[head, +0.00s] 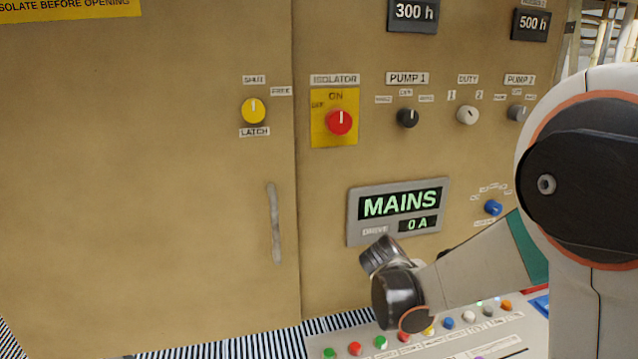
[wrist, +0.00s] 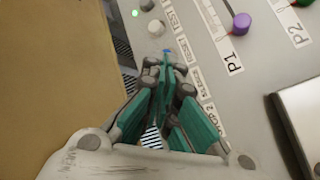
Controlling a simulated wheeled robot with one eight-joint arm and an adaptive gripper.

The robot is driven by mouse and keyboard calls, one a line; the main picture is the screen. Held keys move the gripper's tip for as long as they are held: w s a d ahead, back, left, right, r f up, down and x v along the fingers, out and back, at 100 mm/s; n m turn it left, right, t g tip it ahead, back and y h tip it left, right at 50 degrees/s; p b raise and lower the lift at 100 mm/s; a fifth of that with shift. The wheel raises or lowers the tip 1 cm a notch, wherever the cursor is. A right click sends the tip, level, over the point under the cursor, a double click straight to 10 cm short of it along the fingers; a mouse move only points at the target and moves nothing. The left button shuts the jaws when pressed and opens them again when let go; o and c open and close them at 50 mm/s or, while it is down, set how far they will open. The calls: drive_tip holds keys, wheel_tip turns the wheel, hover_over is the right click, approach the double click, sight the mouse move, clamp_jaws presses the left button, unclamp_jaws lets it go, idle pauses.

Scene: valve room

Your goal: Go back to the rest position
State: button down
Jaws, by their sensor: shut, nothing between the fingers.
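My arm shows at the right of the head view and folds down in front of the control cabinet (head: 220,160). My gripper (wrist: 167,62) shows in the wrist view with its green fingers shut and nothing between them. Its fingertips are over the edge of a sloping button panel (wrist: 205,75), near a small blue spot. I cannot tell whether they touch anything. In the head view the fingers are hidden behind my arm's wrist.
The cabinet carries a yellow latch knob (head: 253,110), a red isolator knob (head: 339,122), a display reading MAINS (head: 400,205) and a door handle (head: 274,222). Several coloured buttons line the panel below. Purple knob (wrist: 241,23) and green knob (wrist: 304,3) stand beside the gripper.

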drive_tip(key=s+a+r+m+t+y, duration=0.1)
drive_tip(key=s+a+r+m+y, duration=0.1)
drive_tip(key=s, duration=0.5)
drive_tip(key=s+a+r+m+t+y+b, duration=0.1)
drive_tip(key=s+a+r+m+t+y, duration=0.1)
drive_tip(key=s+a+m, duration=0.3)
drive_tip(key=s+a+r+m+t+y+b, duration=0.1)
drive_tip(key=s+a+r+m+y, duration=0.3)
drive_tip(key=s, duration=0.4)
drive_tip(key=shift+s+a+r+m, duration=0.25)
drive_tip(key=shift+s+m, duration=0.1)
drive_tip(key=shift+m, duration=0.05)
idle(0.4)
